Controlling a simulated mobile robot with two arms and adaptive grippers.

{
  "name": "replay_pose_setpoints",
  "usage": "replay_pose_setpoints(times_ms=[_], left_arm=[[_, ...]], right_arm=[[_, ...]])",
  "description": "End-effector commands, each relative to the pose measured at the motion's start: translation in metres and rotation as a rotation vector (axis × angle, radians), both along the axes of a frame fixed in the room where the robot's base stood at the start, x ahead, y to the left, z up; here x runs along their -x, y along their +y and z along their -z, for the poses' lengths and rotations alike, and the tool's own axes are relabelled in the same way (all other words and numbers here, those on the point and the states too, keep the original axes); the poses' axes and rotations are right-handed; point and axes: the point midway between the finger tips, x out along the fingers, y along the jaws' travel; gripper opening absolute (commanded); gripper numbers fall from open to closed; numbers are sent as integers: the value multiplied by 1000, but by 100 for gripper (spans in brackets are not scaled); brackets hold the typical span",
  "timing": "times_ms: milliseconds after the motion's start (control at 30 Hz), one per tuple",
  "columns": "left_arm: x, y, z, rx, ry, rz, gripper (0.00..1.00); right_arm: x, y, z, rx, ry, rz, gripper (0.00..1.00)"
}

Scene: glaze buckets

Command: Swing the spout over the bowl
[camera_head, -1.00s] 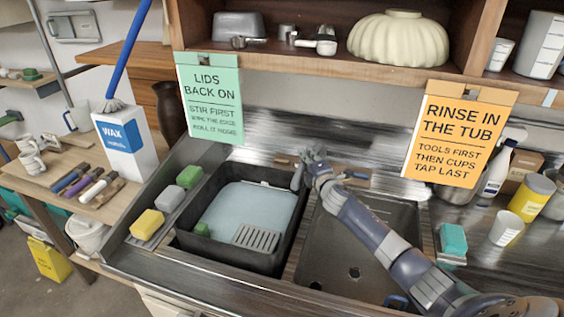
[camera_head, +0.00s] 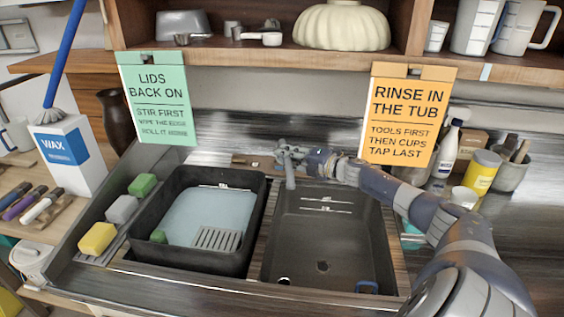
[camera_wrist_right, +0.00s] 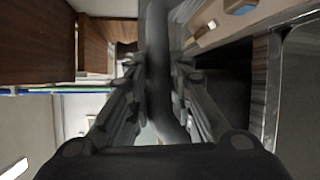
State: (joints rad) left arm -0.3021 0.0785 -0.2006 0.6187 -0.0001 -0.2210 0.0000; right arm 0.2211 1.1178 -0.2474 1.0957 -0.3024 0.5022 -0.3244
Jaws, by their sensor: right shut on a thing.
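The grey spout (camera_head: 290,180) hangs down at the back of the sink. Its tip appears over the back left corner of the empty dark sink bowl (camera_head: 325,255). My right gripper (camera_head: 290,155) is shut on the spout near its top. In the right wrist view the spout is a dark tube (camera_wrist_right: 158,50) between the fingers of my right gripper (camera_wrist_right: 160,95). The gripper hides the spout's upper part in the head view. My left gripper is not in view.
A black tub (camera_head: 255,215) of bluish water with a grate stands left of the bowl. Sponges (camera_head: 97,238) lie on the left ledge. The orange sign (camera_head: 408,115) hangs close above my right forearm. A spray bottle (camera_head: 447,150) and yellow can (camera_head: 482,172) stand at right.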

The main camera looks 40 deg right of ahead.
Motion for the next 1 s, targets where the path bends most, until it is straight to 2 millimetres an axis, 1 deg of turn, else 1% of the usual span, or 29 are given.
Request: replay_pose_setpoints(times_ms=[33, 500, 533, 567, 600, 633, 867, 1000], left_arm=[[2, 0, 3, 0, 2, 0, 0], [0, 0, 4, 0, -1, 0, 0], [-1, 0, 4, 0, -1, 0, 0], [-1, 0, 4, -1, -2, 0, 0], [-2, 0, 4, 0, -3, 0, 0], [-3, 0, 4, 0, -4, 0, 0], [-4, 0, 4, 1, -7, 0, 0], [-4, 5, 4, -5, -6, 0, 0]], right_arm=[[2, -1, 6, -2, 8, -4, 0], [3, -2, 5, -1, 10, -16, 0], [3, -2, 5, -1, 11, -15, 22], [3, -2, 5, -1, 11, -15, 28], [3, -2, 5, -1, 10, -16, 37], [3, -2, 5, -1, 10, -16, 40], [2, -2, 2, 1, 4, -17, 40], [2, -2, -2, 2, 2, -17, 40]])
